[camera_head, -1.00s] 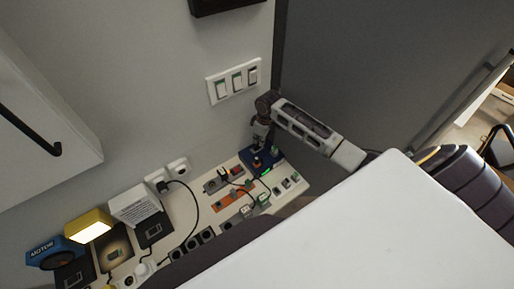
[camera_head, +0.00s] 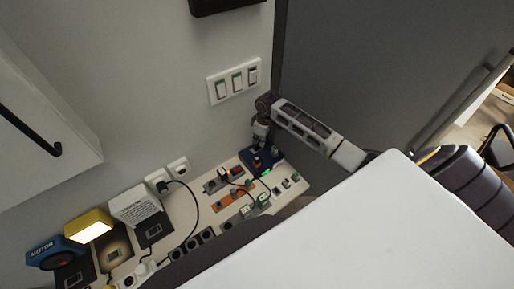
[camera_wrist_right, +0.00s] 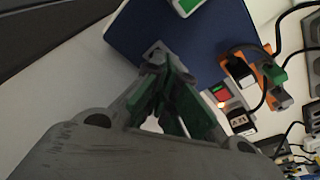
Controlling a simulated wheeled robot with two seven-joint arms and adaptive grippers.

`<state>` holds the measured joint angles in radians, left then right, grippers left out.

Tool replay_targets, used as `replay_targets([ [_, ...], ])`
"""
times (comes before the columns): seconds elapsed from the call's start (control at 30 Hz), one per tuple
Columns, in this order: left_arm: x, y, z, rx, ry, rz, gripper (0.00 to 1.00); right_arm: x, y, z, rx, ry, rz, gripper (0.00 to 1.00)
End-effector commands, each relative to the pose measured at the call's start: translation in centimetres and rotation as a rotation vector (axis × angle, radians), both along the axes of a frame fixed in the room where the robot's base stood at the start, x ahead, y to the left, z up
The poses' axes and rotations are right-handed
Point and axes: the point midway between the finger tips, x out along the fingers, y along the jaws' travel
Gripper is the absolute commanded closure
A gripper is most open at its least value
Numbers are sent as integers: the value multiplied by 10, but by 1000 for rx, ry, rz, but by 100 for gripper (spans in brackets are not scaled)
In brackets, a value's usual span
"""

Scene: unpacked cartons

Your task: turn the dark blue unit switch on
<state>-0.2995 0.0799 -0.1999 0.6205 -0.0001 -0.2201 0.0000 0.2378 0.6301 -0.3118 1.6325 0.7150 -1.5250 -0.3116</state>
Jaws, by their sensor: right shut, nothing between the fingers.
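The dark blue unit (camera_head: 270,157) stands at the far right end of the white board, below the wall switches. In the right wrist view its flat blue face (camera_wrist_right: 190,40) fills the top middle. A white and green rocker (camera_wrist_right: 186,5) on it is cut off by the top edge. My right gripper (camera_head: 259,143) is at the unit in the head view, partly covering it. In the right wrist view its green-padded fingers (camera_wrist_right: 156,57) are shut and empty, with the tips over the blue face; I cannot tell whether they touch it. My left gripper is not in view.
A white plate with three wall switches (camera_head: 233,81) is above the unit. Orange strips, black cables and sockets crowd the white board (camera_head: 209,208) to the left. A grey panel (camera_head: 380,70) stands close on the right.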

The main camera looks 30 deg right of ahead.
Motion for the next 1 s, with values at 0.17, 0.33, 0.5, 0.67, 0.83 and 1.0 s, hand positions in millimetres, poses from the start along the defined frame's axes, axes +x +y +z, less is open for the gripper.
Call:
replay_targets([
  [0.17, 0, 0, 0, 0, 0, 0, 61, 0, 0, -1, 0, 0, 0, 100],
  [0.33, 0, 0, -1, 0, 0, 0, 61, 0, 0, -2, 0, 0, 0, 100],
  [0.5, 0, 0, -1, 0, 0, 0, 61, 0, 0, -4, 0, 0, 0, 100],
  [0.67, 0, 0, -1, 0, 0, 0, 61, 0, 0, -5, 0, 0, 0, 100],
  [0.83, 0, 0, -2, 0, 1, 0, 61, 0, 0, -7, 0, 0, 0, 100],
  [1.0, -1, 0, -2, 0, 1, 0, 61, 0, 0, -8, 0, 0, 0, 100],
])
